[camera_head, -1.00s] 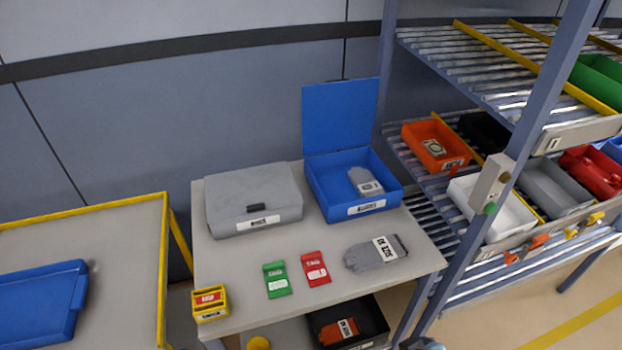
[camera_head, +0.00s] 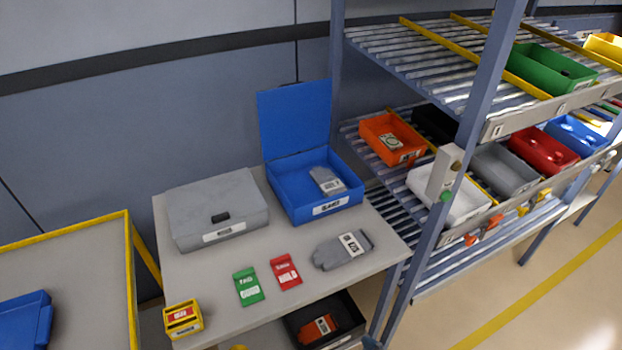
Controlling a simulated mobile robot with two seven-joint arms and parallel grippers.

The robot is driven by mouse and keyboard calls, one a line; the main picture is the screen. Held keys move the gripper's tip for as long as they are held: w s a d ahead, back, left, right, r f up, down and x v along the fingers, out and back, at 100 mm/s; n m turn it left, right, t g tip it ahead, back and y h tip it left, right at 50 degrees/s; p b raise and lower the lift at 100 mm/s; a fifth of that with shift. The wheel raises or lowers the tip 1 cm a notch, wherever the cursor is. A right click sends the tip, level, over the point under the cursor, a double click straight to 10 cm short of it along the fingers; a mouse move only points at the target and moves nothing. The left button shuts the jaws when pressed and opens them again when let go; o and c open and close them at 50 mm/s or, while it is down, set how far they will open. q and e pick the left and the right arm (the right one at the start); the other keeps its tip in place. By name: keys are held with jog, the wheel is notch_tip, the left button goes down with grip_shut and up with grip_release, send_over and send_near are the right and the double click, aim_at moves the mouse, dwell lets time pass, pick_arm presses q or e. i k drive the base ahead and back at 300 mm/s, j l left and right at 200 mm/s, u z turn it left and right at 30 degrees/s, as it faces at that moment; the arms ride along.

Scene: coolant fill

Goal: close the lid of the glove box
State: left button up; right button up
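The blue glove box (camera_head: 289,194) stands at the back right of the grey table (camera_head: 217,285). Its blue lid (camera_head: 294,119) is open and stands upright at the back edge. A grey glove with a white label (camera_head: 326,180) lies inside the box. A second grey glove (camera_head: 341,250) lies on the table in front of the box. Neither of my grippers shows in the head view.
A closed grey case (camera_head: 216,203) sits left of the box. A green packet (camera_head: 248,287), a red packet (camera_head: 285,272) and a yellow box (camera_head: 183,319) lie near the table front. A shelf rack with bins (camera_head: 392,138) stands close on the right.

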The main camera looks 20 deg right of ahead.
aim_at(295, 117)
jog(key=l+u, duration=0.55)
jog(key=u, duration=0.15)
jog(key=k+l+u, duration=0.15)
jog(key=u, duration=0.25)
jog(key=l, duration=0.1)
